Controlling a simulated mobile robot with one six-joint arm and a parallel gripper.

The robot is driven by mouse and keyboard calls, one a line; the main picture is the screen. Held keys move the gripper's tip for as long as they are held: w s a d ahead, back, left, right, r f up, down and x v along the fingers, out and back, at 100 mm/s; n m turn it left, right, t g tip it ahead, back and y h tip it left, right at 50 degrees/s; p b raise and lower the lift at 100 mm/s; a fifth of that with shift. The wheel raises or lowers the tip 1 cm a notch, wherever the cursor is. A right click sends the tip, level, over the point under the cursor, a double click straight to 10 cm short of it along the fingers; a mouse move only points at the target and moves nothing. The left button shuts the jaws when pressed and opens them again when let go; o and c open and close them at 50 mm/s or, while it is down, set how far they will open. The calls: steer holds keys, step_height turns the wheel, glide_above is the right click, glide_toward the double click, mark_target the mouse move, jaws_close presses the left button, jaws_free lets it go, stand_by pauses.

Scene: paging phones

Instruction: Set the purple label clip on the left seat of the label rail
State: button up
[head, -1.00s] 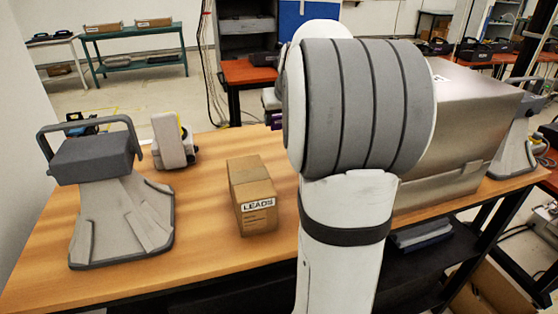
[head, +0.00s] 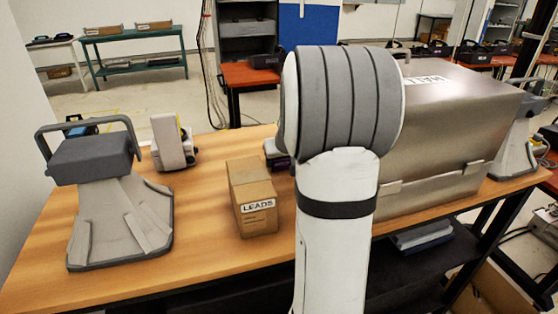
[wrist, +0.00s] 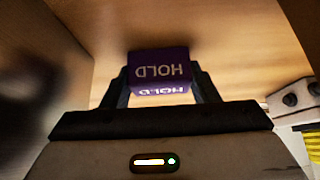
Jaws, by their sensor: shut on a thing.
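The purple label clip (wrist: 159,68) is a small block with the word HOLD on it, upside down in the wrist view. My gripper (wrist: 162,84) is shut on it, one dark finger on each side. In the head view a bit of purple (head: 281,163), which looks like the clip, shows at the left edge of my arm, behind the cardboard box. My arm hides most of the gripper there. I cannot make out the label rail or its left seat in either view; my arm may hide it.
A cardboard box marked LEADS (head: 252,196) stands on the wooden table (head: 205,262), left of my arm. A large metal case (head: 450,130) stands to the right. A grey handled device (head: 110,200) and a smaller grey device (head: 172,142) stand at the left.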

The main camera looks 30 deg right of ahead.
steer(key=shift+f, duration=0.15)
steer(key=o, duration=1)
